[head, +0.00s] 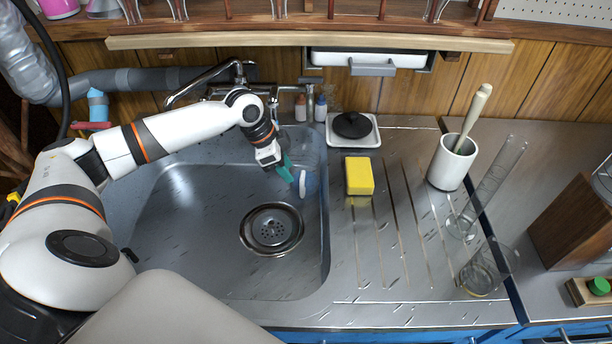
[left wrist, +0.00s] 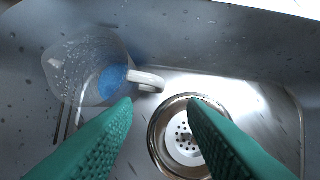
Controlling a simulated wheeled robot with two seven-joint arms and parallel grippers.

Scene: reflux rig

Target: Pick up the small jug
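The small jug (head: 310,184) is see-through with a white handle and a blue patch at one end. It is in the sink, by the right wall, and partly behind my fingers in the head view. In the left wrist view the jug (left wrist: 82,65) is at upper left, its handle pointing right. My left gripper (head: 287,172) has green fingers. In the left wrist view the fingers (left wrist: 160,103) are apart with nothing between them. The handle's end is just beyond the left fingertip; I cannot tell whether they touch. My right gripper is not in view.
The drain (head: 272,229) is in the sink floor. A tap (head: 238,72) stands behind the sink. A yellow sponge (head: 359,176), a white dish with a black lid (head: 353,126), a white pot (head: 451,163) and clear glassware (head: 484,270) stand on the right. The sink's left side is clear.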

